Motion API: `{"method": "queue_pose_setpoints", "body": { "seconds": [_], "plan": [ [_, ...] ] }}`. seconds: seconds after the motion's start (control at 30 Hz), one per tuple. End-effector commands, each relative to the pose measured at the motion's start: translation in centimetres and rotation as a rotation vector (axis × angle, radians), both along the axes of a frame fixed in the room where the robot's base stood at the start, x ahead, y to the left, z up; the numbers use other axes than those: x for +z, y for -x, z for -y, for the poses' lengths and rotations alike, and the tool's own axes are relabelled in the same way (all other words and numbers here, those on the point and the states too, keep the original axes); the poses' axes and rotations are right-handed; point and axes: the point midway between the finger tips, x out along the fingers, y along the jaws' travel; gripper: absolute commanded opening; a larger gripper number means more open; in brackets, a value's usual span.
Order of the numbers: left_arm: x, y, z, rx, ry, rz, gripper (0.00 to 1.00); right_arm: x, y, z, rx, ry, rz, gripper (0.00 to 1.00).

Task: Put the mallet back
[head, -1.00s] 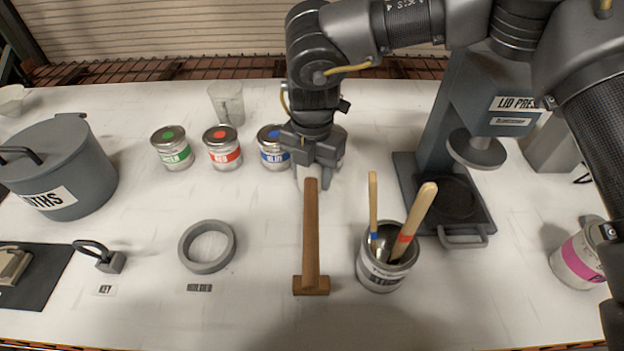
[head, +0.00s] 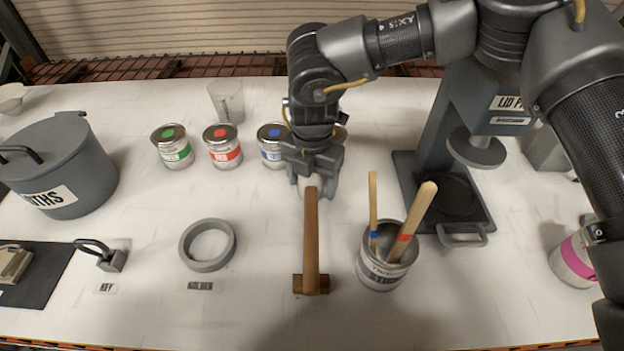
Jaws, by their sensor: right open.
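The mallet (head: 311,240) has a wooden handle and a small block head. Its head (head: 311,284) is toward the front of the table and its handle points to the back. My right gripper (head: 313,188) is open at the back end of the handle, and its fingers partly hide what is between and behind them. I cannot tell whether the fingers touch the handle. The grey ring holder (head: 208,246) lies flat and empty left of the mallet, with a label in front of it. My left gripper does not show.
A can with stir sticks (head: 380,270) stands close right of the mallet. Green (head: 173,147), red (head: 223,147) and blue (head: 272,146) tins stand behind. A lid press (head: 440,185) is at the right, a grey pot (head: 60,165) at the left. The table is free around the ring.

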Motion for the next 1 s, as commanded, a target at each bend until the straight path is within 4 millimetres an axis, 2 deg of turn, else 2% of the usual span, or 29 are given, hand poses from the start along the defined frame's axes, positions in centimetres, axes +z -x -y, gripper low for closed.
{"method": "queue_pose_setpoints", "body": {
  "seconds": [0.17,0.5,0.7,0.83,1.0],
  "plan": [
    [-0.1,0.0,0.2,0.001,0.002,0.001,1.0,1.2,-0.1,0.0,-0.001,0.0,0.004,0.7],
    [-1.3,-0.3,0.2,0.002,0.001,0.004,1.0,8.2,-0.2,0.0,-0.002,-0.002,0.004,0.7],
    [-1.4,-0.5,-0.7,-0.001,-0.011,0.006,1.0,11.2,-0.3,0.0,-0.001,-0.001,0.003,0.7],
    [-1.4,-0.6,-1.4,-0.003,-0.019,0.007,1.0,12.1,-0.2,0.1,-0.001,0.0,0.0,0.7],
    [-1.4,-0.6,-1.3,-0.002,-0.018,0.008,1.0,12.4,-0.2,0.1,-0.001,0.0,-0.001,0.7]
  ]
}}
